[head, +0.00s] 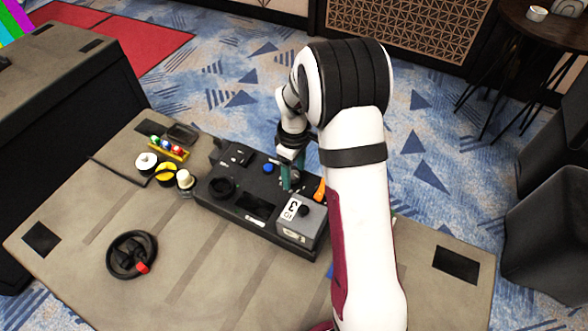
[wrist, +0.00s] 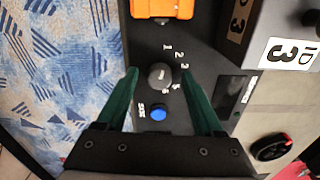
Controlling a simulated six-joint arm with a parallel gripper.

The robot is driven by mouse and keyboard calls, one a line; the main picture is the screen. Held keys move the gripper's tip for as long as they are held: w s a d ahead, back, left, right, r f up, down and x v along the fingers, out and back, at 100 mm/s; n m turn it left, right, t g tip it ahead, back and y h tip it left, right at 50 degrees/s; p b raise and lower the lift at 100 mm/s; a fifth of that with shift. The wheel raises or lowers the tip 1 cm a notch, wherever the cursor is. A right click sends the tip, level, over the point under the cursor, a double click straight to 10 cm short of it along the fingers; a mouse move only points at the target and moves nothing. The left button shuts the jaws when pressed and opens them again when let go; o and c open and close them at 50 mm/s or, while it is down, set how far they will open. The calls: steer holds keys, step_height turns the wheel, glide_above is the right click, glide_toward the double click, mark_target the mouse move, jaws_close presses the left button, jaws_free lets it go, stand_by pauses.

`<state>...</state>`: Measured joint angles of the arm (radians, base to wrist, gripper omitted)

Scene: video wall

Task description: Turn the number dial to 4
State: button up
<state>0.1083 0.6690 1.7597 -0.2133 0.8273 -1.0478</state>
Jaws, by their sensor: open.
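The number dial (wrist: 160,75) is a round dark grey knob on the black console, with white numbers printed around it. In the wrist view 1, 2 and 3 show above and right of it, and smaller marks below right are hard to read. I cannot tell which number the knob points to. My gripper (wrist: 160,70) is open, its two green fingers on either side of the dial, with gaps visible. In the head view my gripper (head: 291,179) is over the console's back part and the dial is hidden by it.
A blue button (wrist: 158,114) sits close to the dial, between the fingers. An orange part (wrist: 165,8) and a grey box with an ID 3 label (wrist: 290,52) stand nearby on the console. A black wheel (head: 132,255) lies on the table (head: 195,265), whose front is mostly clear.

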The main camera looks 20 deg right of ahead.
jaws_close()
stand_by(0.5)
steer(key=m, duration=0.8)
steer(key=shift+m, duration=0.4)
steer(key=m, duration=0.4)
steer(key=shift+a, duration=0.1)
steer(key=shift+m, duration=2.4)
